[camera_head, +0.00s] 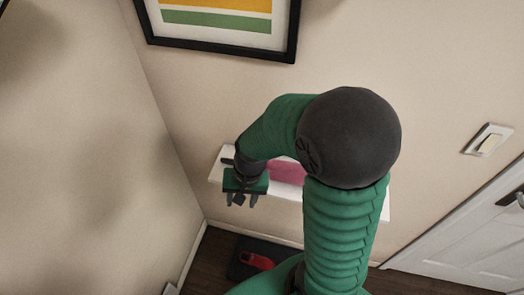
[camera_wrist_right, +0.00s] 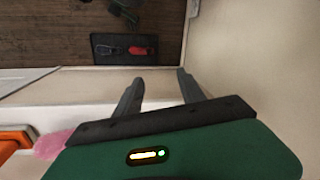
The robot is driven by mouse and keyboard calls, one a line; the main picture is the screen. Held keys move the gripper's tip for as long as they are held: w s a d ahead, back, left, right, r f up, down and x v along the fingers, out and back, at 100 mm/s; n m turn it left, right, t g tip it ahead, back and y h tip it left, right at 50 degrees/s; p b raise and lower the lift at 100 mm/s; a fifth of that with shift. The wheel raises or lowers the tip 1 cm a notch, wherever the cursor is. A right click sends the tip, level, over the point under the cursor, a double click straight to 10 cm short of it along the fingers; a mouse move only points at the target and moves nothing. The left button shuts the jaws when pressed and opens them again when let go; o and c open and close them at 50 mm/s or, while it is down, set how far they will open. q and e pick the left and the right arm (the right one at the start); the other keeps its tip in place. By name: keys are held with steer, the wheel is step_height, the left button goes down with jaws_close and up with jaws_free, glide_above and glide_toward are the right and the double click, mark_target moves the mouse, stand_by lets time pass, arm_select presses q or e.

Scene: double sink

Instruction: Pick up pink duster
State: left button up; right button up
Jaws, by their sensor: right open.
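The pink duster (camera_head: 287,172) lies on a white shelf (camera_head: 286,191) against the wall, partly hidden behind my right arm in the head view. In the right wrist view a fluffy pink part of it (camera_wrist_right: 51,145) shows at the lower left, beside the gripper body. My right gripper (camera_head: 241,201) is at the shelf's left end, left of the duster, fingers pointing down. Its two fingers (camera_wrist_right: 160,76) are apart with nothing between them. My left gripper is not in view.
A framed picture (camera_head: 220,18) hangs above the shelf. A light switch (camera_head: 488,140) and a white door (camera_head: 470,250) are at right. A dark mat (camera_wrist_right: 108,49) with red shoes (camera_wrist_right: 140,50) lies on the floor below. An orange object (camera_wrist_right: 14,142) is at the wrist view's left edge.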

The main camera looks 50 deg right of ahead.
steer(key=d+r+m+t+y, duration=0.1)
steer(key=d+m+t, duration=0.1)
steer(key=d+m, duration=0.4)
steer(key=d+r+m+t+y, duration=0.1)
steer(key=d+m+t, duration=0.1)
steer(key=d+m, duration=0.5)
steer(key=w+d+r+m+t+y, duration=0.1)
steer(key=d+m+t, duration=0.1)
steer(key=d+m, duration=0.5)
steer(key=shift+d+r+m, duration=0.15)
steer(key=shift+r+m, duration=0.15)
steer(key=shift+m, duration=0.4)
steer(key=x, duration=1.1)
steer(key=shift+w+a+r, duration=0.3)
steer(key=shift+w+a, duration=0.05)
steer(key=x, duration=0.5)
steer(key=shift+w+d+f+p, duration=0.1)
steer(key=shift+w+f+p, duration=0.2)
steer(key=shift+p, duration=0.05)
steer(key=shift+s+r, duration=0.1)
steer(key=c, duration=0.4)
jaws_close()
